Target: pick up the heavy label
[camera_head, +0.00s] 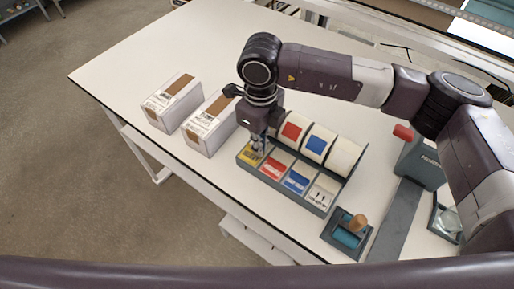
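A grey label dispenser (325,207) stands on the white table, with a row of labels in its front slots: a yellow label (249,155), a red label (274,169), a blue label (297,181) and a white label (321,192). The print is too small to read, so I cannot tell by text which one is the heavy label. My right gripper (258,146) points down at the yellow label, at the left end of the row. Its fingertips are at or just above that label; contact and finger opening are unclear. My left gripper is not in view.
Label rolls (317,144) sit behind the slots, close to my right gripper. Two cartons (172,103) (210,124) stand to the left. A roller with a wooden handle (357,223) and a grey device with a red handle (420,163) are at the right. The table's far left is clear.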

